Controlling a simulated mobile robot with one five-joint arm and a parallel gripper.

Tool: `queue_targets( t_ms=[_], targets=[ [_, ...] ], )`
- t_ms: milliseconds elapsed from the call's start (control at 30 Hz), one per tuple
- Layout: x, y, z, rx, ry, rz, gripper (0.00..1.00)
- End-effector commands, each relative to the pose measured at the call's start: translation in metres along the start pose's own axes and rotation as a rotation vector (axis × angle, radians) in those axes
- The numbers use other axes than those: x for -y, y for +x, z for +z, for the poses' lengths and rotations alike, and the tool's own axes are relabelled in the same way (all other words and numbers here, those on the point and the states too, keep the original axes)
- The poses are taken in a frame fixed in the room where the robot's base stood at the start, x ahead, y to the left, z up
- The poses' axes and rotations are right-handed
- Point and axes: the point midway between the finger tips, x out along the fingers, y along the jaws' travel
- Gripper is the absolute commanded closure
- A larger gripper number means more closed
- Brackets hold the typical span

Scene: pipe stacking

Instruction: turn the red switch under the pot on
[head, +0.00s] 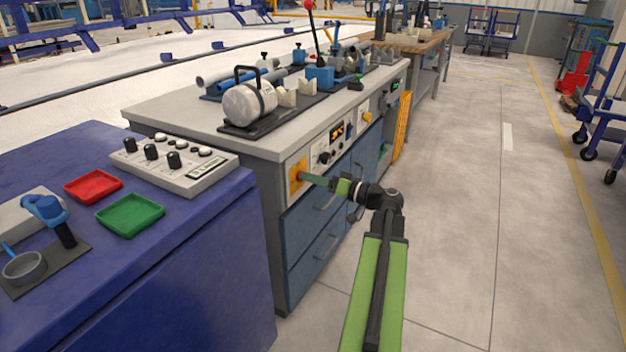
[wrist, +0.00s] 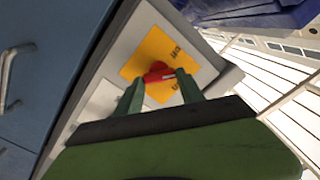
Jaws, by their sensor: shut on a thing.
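The red switch (wrist: 158,72) is a knob on a yellow plate (wrist: 150,45) in the wrist view. My gripper (wrist: 160,75) has its two green fingers on either side of the knob and is shut on it. The knob lies roughly crosswise in this view, with a pale mark toward its right end. In the head view the yellow plate (head: 294,181) is on the bench's front panel, and my gripper (head: 304,177) reaches it from the right. The switch is hidden there. A white pot-like tank (head: 249,104) with a black handle lies on the bench above.
Drawers with handles (head: 325,247) are below the panel. A display (head: 337,133) and another yellow plate (head: 367,118) sit farther along it. A blue cabinet (head: 215,265) stands at the left, with red and green trays on top. The floor (head: 455,220) on the right is clear.

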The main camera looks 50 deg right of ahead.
Motion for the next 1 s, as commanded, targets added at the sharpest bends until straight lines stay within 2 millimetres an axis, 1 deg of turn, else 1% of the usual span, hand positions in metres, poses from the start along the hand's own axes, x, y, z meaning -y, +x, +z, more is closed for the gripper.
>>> queue_targets(
  t_ms=[600, 800, 1000],
  targets=[
    [-0.0031, -0.0007, 0.0014, 0.001, 0.577, 0.001, 0.95],
    [-0.0037, -0.0008, 0.0018, 0.001, 0.734, 0.001, 0.95],
    [-0.0041, -0.0008, 0.0021, 0.001, 0.85, 0.001, 0.95]
  ],
)
